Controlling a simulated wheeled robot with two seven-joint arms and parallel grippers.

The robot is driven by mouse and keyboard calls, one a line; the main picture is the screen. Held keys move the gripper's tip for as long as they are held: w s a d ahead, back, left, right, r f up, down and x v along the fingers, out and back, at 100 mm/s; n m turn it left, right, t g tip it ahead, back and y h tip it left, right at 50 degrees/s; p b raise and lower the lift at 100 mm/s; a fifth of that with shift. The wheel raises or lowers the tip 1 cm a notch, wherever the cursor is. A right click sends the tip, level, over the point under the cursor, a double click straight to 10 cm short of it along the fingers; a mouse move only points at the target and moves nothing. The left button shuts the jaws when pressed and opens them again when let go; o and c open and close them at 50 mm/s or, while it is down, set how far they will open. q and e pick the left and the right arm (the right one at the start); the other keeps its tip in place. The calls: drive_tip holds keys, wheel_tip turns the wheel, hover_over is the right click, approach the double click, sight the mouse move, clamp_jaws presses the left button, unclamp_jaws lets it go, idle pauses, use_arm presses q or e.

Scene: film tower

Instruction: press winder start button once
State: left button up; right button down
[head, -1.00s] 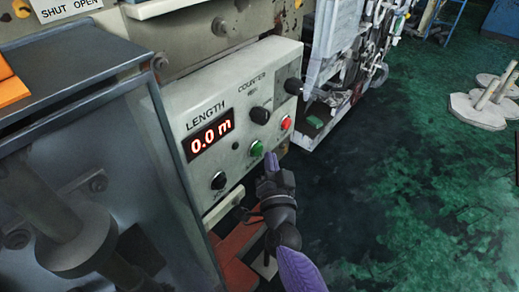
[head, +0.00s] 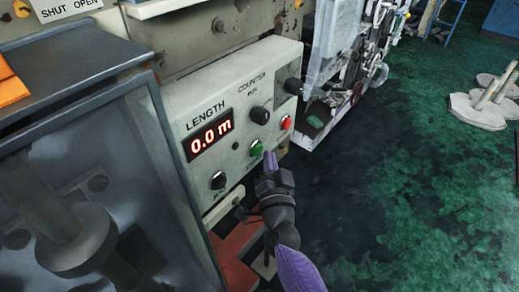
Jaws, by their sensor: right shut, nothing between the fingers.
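The winder panel (head: 180,110) is a pale box with a LENGTH display (head: 210,136) reading 0.0 m. A green button (head: 256,148) sits low on its face, with a red button (head: 286,123) up and to its right. Black knobs are beside them. My right gripper (head: 267,157) is shut and empty, its fingertips close to the right of the green button. I cannot tell whether they touch it. The green button is still mostly visible. My left gripper is not in view.
A dark metal cabinet with a clear front (head: 90,170) stands left of the panel. Machinery with cables (head: 355,60) stands behind on the right. Pale round bases with posts (head: 480,108) stand far right. The green floor (head: 420,190) between is clear.

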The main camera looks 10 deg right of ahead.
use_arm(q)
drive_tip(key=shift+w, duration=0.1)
use_arm(e)
drive_tip(key=shift+w+a, duration=0.15)
drive_tip(key=shift+w, duration=0.1)
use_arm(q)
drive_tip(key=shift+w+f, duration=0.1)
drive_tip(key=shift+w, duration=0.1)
use_arm(e)
drive_tip(key=shift+a, duration=0.1)
